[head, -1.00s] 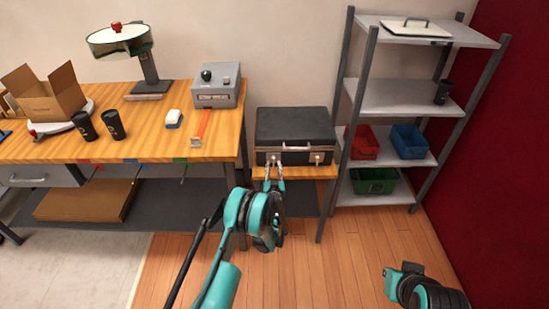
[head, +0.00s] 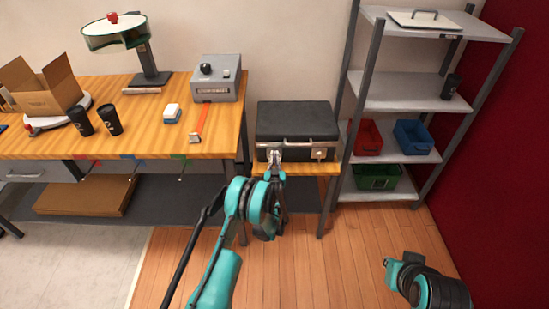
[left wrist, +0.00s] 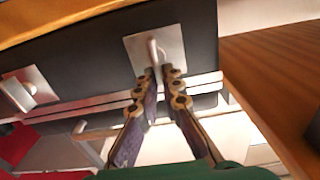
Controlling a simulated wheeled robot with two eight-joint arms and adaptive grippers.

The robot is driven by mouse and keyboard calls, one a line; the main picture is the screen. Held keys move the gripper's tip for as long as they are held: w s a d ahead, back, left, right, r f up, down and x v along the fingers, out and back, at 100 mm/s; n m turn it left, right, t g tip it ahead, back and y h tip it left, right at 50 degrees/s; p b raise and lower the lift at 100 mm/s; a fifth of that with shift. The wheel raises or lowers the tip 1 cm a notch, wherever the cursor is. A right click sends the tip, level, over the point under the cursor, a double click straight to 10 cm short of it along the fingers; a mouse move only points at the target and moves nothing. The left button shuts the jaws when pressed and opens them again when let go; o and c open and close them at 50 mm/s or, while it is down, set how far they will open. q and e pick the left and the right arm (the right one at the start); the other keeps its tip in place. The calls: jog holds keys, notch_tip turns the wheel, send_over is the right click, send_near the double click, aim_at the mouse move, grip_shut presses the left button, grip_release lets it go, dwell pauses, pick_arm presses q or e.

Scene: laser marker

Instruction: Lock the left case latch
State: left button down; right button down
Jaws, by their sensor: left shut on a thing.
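The black case (head: 297,119) stands closed on a small wooden stand. Its left latch (left wrist: 152,45), a metal plate with a small lever, shows in the left wrist view, where the case appears upside down. My left gripper (head: 274,162) is at the case's front, at that latch. In the left wrist view its fingertips (left wrist: 162,71) are shut on the latch lever. In the head view the gripper mostly hides the left latch. The right latch (head: 319,154) is free, and it also shows in the left wrist view (left wrist: 24,90). My right arm is at the lower right; its fingers cannot be made out.
The wooden stand (head: 328,170) is narrow. A grey shelf rack (head: 408,90) with coloured bins is close on the right. The floor in front is clear.

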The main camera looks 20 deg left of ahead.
pick_arm(q)
jog(key=shift+m, duration=0.3)
jog(key=m, duration=0.2)
jog(key=d+m, duration=0.1)
jog(key=m, duration=0.1)
jog(key=shift+w+f+m, duration=0.1)
jog(key=shift+w+m, duration=0.05)
jog(key=shift+m, duration=0.25)
jog(key=m, duration=0.4)
jog(key=shift+w+d+f+m, duration=0.1)
jog(key=shift+d+f+m, duration=0.15)
jog(key=shift+m, duration=0.05)
jog(key=m, duration=0.4)
jog(key=shift+d+f, duration=0.15)
jog(key=shift+f, duration=0.2)
jog(key=shift+f+m, duration=0.25)
jog(key=shift+m, duration=1.55)
jog(key=c, duration=1.7)
grip_release()
jog(key=shift+f, duration=0.1)
